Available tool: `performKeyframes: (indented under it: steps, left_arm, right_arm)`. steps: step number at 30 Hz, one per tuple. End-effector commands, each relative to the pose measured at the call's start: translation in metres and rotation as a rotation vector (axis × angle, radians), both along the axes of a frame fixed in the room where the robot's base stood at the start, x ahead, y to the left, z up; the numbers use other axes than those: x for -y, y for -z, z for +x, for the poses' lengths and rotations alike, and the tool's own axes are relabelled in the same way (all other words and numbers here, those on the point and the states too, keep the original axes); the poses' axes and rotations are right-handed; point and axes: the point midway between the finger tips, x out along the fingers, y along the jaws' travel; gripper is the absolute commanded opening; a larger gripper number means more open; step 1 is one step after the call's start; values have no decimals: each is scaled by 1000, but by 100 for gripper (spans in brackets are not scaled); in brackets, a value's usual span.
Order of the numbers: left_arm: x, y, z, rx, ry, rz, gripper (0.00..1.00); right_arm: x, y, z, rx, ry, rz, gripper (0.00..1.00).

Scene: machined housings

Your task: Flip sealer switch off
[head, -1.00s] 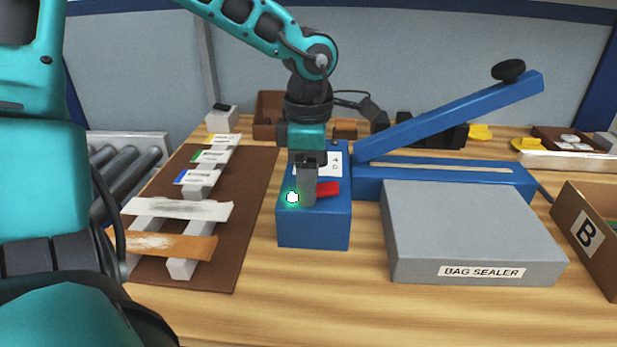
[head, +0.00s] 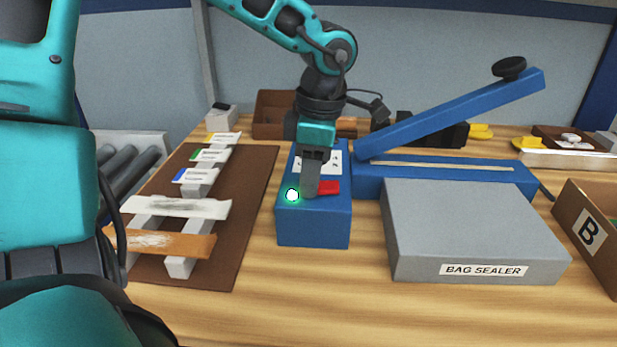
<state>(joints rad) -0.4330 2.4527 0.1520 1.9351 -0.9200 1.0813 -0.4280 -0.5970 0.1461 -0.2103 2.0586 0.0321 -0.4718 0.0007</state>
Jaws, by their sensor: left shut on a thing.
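The blue sealer control box (head: 314,228) stands mid-table with a red switch (head: 329,187) on its top. A green-white light (head: 292,195) glows on the box, left of the switch. My left gripper (head: 310,190) reaches down over the box and is shut on the red switch, its fingers tilted and hiding the switch's left part. The blue bag sealer (head: 445,178) lies to the right, its long arm (head: 455,112) raised. My right gripper is not in view.
A grey block labelled BAG SEALER (head: 470,228) stands in front of the sealer. A brown board (head: 222,262) with strips and white blocks lies left of the box. A cardboard box marked B (head: 590,237) is at the right. The front table is clear.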

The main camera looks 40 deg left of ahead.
Motion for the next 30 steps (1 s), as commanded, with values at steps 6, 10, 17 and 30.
performKeyframes:
  steps: [6, 10, 17, 30]
  left_arm:
    - [6, -1, 6, -143, 2, 171, 1]
    - [8, -4, 7, -188, 1, 222, 1]
    - [8, -6, 7, -209, 1, 251, 1]
    - [8, -6, 7, -208, 1, 250, 55]
  right_arm:
    - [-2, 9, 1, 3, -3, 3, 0]
    - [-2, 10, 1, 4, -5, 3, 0]
    - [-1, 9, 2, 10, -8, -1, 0]
    - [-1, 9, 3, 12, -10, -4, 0]
